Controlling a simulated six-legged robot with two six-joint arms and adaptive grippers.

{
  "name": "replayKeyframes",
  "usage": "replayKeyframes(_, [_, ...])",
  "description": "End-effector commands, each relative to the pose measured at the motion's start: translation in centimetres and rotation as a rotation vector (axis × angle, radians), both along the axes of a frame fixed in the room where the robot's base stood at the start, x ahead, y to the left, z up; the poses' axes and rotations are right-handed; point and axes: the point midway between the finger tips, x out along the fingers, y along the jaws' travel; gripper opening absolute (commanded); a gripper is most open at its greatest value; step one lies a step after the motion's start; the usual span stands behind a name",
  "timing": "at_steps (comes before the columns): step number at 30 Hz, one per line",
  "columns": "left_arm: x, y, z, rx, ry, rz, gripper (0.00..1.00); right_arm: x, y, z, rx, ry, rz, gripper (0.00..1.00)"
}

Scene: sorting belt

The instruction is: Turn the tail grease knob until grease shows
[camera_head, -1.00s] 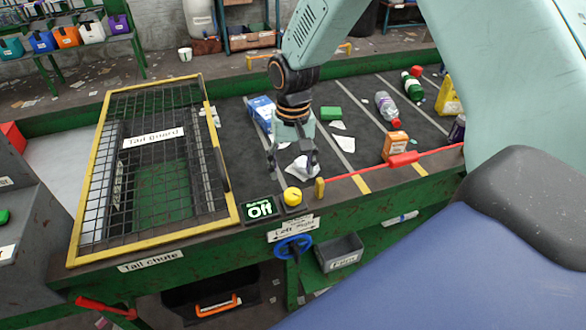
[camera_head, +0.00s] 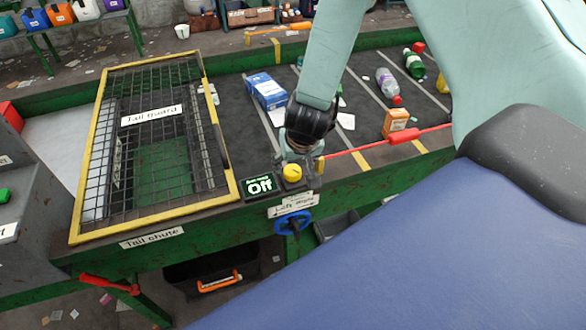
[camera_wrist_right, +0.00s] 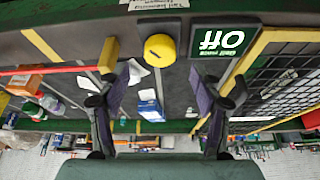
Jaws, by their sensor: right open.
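A round yellow knob (camera_head: 292,173) sits on the belt's near edge, beside a small screen (camera_head: 258,186) reading "Off". My right gripper (camera_head: 298,167) is open and empty, low at the knob. I see no grease. The left gripper is out of view.
A blue handwheel (camera_head: 292,222) is below the knob, under a white label. The yellow-framed tail guard (camera_head: 150,239) is at left. A blue box (camera_head: 267,91), orange carton (camera_head: 395,123) and bottle (camera_head: 386,82) lie on the belt.

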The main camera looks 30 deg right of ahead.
Motion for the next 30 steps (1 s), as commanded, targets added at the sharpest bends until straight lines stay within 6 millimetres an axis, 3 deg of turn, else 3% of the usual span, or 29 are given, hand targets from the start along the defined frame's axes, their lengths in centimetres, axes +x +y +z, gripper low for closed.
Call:
replayKeyframes(9, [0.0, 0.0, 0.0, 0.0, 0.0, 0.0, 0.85, 1.6, -0.5, -4.1, 0.001, 0.003, 0.0, 0.65])
replayKeyframes(22, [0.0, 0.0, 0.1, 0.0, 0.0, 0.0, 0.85, 2.0, -0.6, -5.1, 0.002, 0.0, 0.0, 0.65])
replayKeyframes(30, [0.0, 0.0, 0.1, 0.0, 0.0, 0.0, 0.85, 2.0, -0.6, -5.0, 0.002, 0.0, 0.0, 0.44])
